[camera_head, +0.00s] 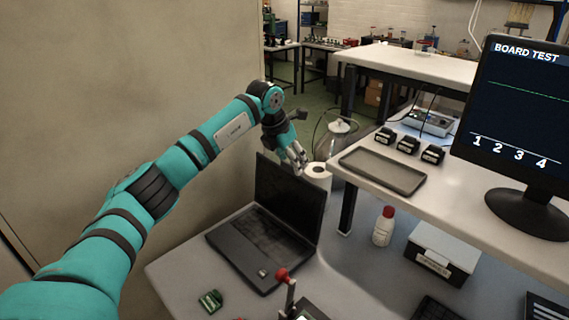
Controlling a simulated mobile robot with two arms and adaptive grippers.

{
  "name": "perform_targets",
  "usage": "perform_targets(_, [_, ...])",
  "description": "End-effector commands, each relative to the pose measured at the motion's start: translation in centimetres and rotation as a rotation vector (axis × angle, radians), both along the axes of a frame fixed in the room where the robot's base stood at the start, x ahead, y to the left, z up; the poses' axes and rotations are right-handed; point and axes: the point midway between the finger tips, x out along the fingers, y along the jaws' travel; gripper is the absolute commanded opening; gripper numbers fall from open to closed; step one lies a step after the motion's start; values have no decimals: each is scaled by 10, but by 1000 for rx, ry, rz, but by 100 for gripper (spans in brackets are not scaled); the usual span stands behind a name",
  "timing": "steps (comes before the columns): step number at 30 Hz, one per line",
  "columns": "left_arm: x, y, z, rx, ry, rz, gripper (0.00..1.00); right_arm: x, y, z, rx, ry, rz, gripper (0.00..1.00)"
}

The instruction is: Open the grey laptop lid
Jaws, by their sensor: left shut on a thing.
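The grey laptop stands on the lower worktop with its lid (283,200) raised steeply from the base (245,246). The dark screen side and the keyboard both show. My left arm comes in from the left, and my left gripper (298,167) is at the top edge of the lid, shut on it. The fingertips are small in this view and the exact grip is hard to make out. My right gripper is not in view.
A white roll (317,171) stands close behind the lid. A red-knobbed lever (283,274) and a green part (210,301) are in front. The raised shelf with a grey tray (383,171) and the monitor (518,110) is to the right, above a white bottle (383,226).

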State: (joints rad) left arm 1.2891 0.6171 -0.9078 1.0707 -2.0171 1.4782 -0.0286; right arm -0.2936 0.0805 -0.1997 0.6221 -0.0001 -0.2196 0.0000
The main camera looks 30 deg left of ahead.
Motion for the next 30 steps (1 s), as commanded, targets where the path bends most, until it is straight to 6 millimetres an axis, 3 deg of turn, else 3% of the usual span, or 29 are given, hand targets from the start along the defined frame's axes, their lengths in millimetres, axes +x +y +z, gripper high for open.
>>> perform_targets(9, [21, -9, -8, 0, 0, -1, 0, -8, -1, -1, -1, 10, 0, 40])
perform_targets(24, [23, -10, -14, 3, 9, -2, 0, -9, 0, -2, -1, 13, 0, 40])
perform_targets(25, [23, -10, -14, 3, 9, -2, 57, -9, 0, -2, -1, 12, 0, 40])
perform_targets(30, [23, -9, -14, 4, 11, -2, 79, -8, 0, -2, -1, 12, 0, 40])
